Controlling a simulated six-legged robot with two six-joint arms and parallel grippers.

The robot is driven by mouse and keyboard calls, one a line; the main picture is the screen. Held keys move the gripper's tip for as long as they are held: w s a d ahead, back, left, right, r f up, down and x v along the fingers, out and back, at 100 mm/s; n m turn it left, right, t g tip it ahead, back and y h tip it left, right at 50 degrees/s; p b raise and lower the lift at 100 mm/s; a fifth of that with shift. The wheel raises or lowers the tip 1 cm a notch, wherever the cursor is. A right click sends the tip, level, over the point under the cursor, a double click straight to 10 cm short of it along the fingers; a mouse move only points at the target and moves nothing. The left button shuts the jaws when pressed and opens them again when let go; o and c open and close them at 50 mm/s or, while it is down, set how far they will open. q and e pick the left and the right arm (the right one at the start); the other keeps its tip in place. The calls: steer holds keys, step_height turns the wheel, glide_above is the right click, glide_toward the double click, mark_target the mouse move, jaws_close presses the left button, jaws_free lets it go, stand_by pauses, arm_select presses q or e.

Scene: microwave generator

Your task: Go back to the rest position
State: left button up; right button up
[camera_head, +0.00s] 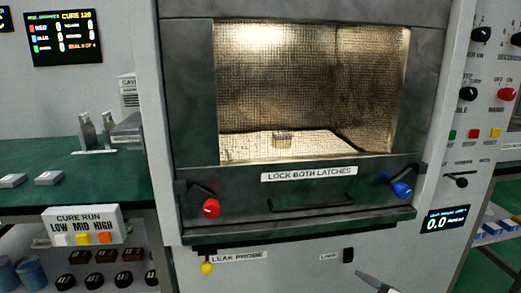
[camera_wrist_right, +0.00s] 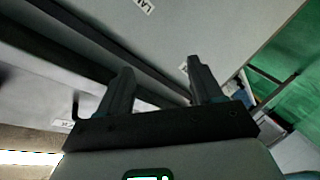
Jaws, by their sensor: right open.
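My right gripper (camera_wrist_right: 158,75) shows in the right wrist view with its two dark fingers wide apart and nothing between them. In the head view a grey tip (camera_head: 375,283), apparently part of my right gripper, shows at the bottom edge, below the microwave chamber's front. My left gripper is in neither view. The microwave chamber (camera_head: 185,95) is lit inside, and a small block (camera_head: 283,137) sits on its floor. A red-knobbed latch (camera_head: 211,208) is at the lower left of its front, and a blue-knobbed latch (camera_head: 402,190) is at the lower right.
A dark handle (camera_head: 312,202) runs between the latches. A yellow leak probe (camera_head: 207,268) hangs below. The cure-run button box (camera_head: 84,226) stands at the left, by a green bench (camera_head: 100,178) with small grey blocks. A control panel (camera_head: 485,100) with knobs is at the right.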

steer(key=s+a+f+m+g, duration=0.25)
steer(key=s+a+f, duration=0.2)
steer(key=f, duration=0.25)
steer(key=s+a+f+m+g, duration=0.25)
steer(key=a+f, duration=0.25)
steer(key=f, duration=0.3)
steer(key=s+a+f+m+g, duration=0.2)
steer(key=s+a+f+m, duration=0.15)
steer(key=f, duration=0.35)
steer(key=s+a+f+m+g+h, duration=0.1)
steer(key=s+f+m+g, duration=0.25)
steer(key=s, duration=0.35)
steer(key=s+a+f+m+g+h, duration=0.15)
steer(key=s+f+m, duration=0.25)
steer(key=s, duration=0.4)
step_height(320, 180, up, 28)
steer(key=m+g+p, duration=0.1)
steer(key=p, duration=2.7)
steer(key=shift+s+d+r+y+p, duration=0.2)
steer(key=shift+s+y+p, duration=0.1)
steer(key=shift+y, duration=0.15)
